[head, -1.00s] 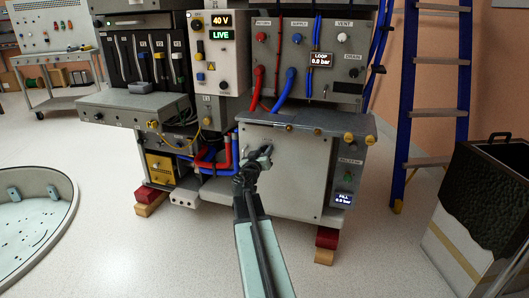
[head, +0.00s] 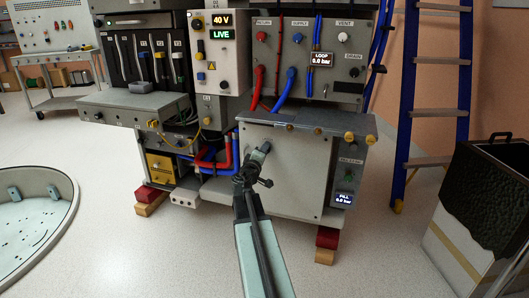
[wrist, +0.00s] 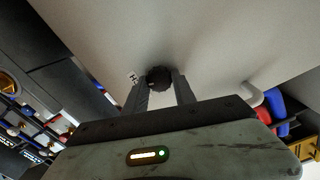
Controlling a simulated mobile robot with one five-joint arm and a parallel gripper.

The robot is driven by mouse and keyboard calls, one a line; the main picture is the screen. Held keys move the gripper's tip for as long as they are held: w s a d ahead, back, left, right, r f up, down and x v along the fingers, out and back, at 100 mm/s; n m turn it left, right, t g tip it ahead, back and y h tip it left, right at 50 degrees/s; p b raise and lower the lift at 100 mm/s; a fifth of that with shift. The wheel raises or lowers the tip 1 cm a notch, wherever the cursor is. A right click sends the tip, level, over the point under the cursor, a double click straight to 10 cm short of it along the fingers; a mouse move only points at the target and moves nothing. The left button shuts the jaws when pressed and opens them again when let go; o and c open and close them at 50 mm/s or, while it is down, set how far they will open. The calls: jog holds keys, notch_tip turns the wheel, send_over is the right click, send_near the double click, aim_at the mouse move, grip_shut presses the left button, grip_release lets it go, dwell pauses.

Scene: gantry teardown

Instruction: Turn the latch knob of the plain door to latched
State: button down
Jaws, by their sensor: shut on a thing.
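The plain door (head: 297,180) is a flat pale grey panel on the front of the lower right cabinet, and it looks closed. In the wrist view the latch knob (wrist: 159,77) is a dark, ridged round knob on the door. A small white label with dark marks (wrist: 132,77) is beside it. My gripper (wrist: 160,84) has a finger on each side of the knob and is shut on it. In the head view my gripper (head: 262,150) reaches the upper left of the door, and its fingers hide the knob. I cannot read the knob's latch position.
Red and blue hoses (head: 215,158) run just left of the door. Brass-coloured knobs (head: 349,137) line the cabinet's top edge. A blue ladder (head: 403,130) and a black-topped bin (head: 490,200) stand at the right. The floor in front is clear.

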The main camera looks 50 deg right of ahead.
jog(key=shift+n, duration=1.7)
jog(key=c, duration=1)
grip_release()
jog(key=v, duration=0.7)
jog(key=shift+s+a, duration=0.25)
jog(key=shift+a, duration=0.1)
